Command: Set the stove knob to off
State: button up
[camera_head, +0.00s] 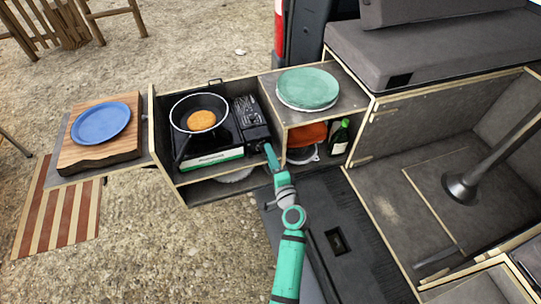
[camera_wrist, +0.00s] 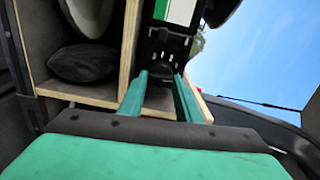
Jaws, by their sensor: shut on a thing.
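The portable gas stove (camera_head: 215,160) is black with a green and white front label and stands in the pull-out wooden box. A pan (camera_head: 200,113) with a round golden-brown food in it is on its burner. My gripper (camera_head: 268,148) reaches the right end of the stove's front, by the black control section (camera_head: 254,132). In the wrist view my gripper's two green fingers (camera_wrist: 161,76) are at the black stove front (camera_wrist: 165,50), around the place of the knob. The knob is mostly hidden between the fingertips, and its setting cannot be read.
A green plate (camera_head: 308,88) lies on the shelf right of the stove, above an orange item (camera_head: 306,135) and a dark bottle (camera_head: 339,137). A blue plate (camera_head: 101,124) sits on a wooden board (camera_head: 72,158) at left. Wooden box walls lie close to my gripper.

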jog(key=shift+m, duration=0.5)
jog(key=o, duration=1.1)
jog(key=shift+c, duration=0.2)
jog(key=shift+s, duration=0.1)
jog(key=v, duration=1)
jog(key=shift+s+d, duration=0.15)
jog(key=shift+s, duration=0.15)
